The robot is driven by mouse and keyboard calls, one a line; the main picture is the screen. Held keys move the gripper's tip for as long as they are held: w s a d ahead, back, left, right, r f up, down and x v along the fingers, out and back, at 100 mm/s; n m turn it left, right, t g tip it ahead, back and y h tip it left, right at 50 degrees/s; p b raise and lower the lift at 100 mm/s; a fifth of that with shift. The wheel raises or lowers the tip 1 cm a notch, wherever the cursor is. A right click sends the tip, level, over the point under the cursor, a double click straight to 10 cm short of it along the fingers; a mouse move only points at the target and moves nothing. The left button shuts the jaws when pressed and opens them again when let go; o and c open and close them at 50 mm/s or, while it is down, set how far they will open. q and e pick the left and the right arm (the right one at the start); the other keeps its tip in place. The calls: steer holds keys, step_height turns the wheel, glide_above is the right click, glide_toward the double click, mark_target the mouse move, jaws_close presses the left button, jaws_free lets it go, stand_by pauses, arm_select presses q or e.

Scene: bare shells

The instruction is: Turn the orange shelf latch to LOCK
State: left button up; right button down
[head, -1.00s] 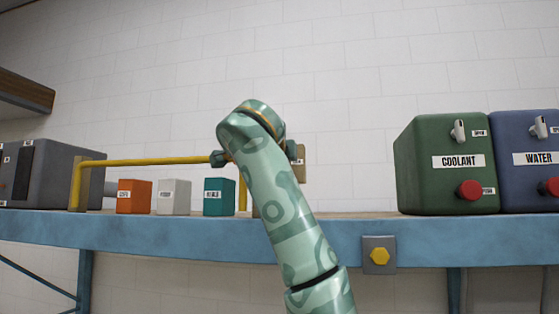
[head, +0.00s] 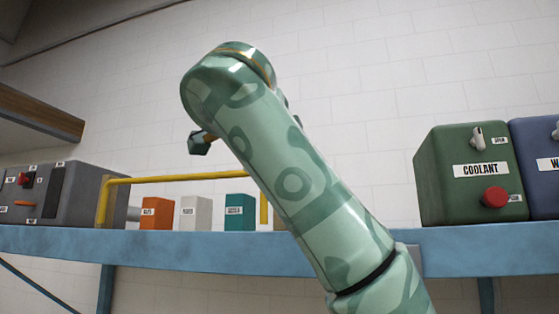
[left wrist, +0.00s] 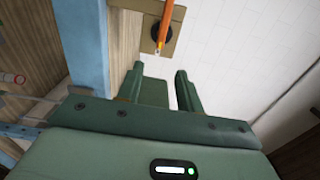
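In the left wrist view, the orange latch lever (left wrist: 166,18) crosses a black round hub on a tan wooden plate (left wrist: 187,18), and runs off the top edge. My left gripper (left wrist: 160,70) is below it in the picture, its two green fingers parted with nothing between them. The fingertips are apart from the lever. In the head view, one green patterned arm of mine rises from the lower right and hides the latch. Only a dark green part of its hand shows beyond it. No lock label is readable. My right gripper cannot be made out.
A blue shelf beam (head: 180,249) runs across the head view. On the shelf are a yellow rail (head: 170,179), orange (head: 157,214), white (head: 195,212) and teal (head: 239,212) boxes, a grey machine (head: 75,195) and a green COOLANT unit (head: 470,200). A wooden ledge (head: 40,110) juts in upper left.

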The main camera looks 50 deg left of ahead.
arm_select(q)
steer(key=v, duration=0.2)
steer(key=shift+s+d, duration=0.2)
steer(key=shift+s, duration=0.15)
